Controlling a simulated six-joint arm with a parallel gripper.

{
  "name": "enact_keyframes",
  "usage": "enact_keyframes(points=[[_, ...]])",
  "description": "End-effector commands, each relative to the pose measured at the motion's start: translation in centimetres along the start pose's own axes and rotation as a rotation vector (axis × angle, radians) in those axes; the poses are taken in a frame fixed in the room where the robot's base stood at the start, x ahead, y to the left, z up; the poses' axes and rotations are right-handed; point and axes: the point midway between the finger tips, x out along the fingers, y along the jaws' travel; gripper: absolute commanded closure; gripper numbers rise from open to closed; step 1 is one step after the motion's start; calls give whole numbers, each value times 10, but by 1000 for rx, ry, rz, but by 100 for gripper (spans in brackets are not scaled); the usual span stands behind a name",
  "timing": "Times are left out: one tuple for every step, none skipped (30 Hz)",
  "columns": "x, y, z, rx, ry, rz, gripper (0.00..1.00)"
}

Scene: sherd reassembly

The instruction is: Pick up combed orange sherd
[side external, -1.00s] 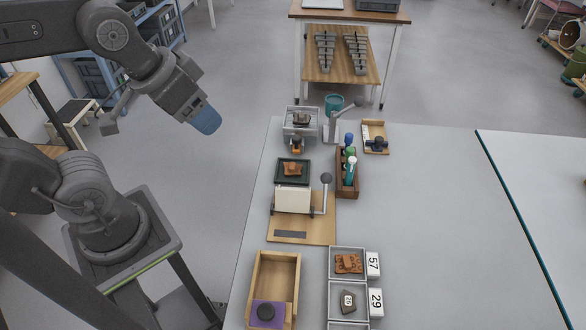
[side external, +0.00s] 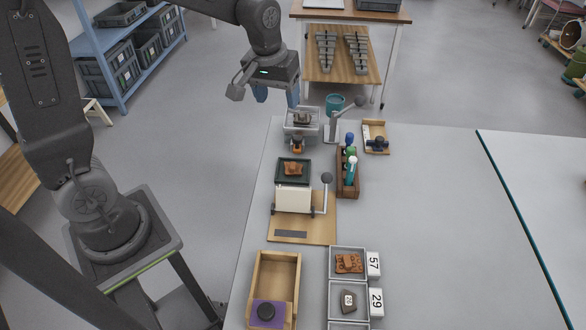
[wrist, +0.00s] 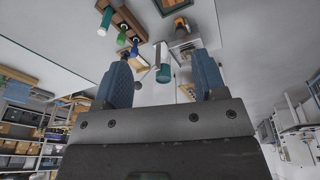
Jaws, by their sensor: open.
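One orange sherd (side external: 348,262) lies in the grey tray compartment beside the card marked 57 in the side view. A small orange piece (side external: 297,146) shows at the front of the metal box further back. I cannot tell from the surface which is combed. My gripper (side external: 277,96) is open and empty, with blue fingers, above and beyond the table's back left corner, apart from all sherds. The wrist view shows the spread fingers (wrist: 163,82) with nothing between them.
A grey-brown sherd (side external: 348,301) lies beside card 29. A wooden box (side external: 256,275) holds a purple pad with a dark disc. The table's right side is clear.

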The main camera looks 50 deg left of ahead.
Motion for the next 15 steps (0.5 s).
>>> enact_keyframes(points=[[22, 1, -13, -40, -31, -16, 35], [33, 1, -19, -65, -45, -24, 35], [48, 1, -27, -97, -63, -34, 35], [59, 1, -33, -119, -76, -41, 35], [71, 1, -38, -142, -88, -49, 35], [86, 0, -44, -171, -104, -59, 35], [96, 0, -47, -191, -115, -66, 35], [106, -1, -51, -210, -125, -72, 35], [119, -2, -54, -232, -137, -81, 35], [127, -3, -56, -247, -145, -86, 35], [134, -3, -58, -259, -150, -91, 35], [143, -4, -60, -275, -158, -96, 35], [148, -4, -61, -283, -162, -99, 35], [152, -5, -62, -291, -165, -102, 35], [156, -6, -62, -298, -169, -105, 35]])
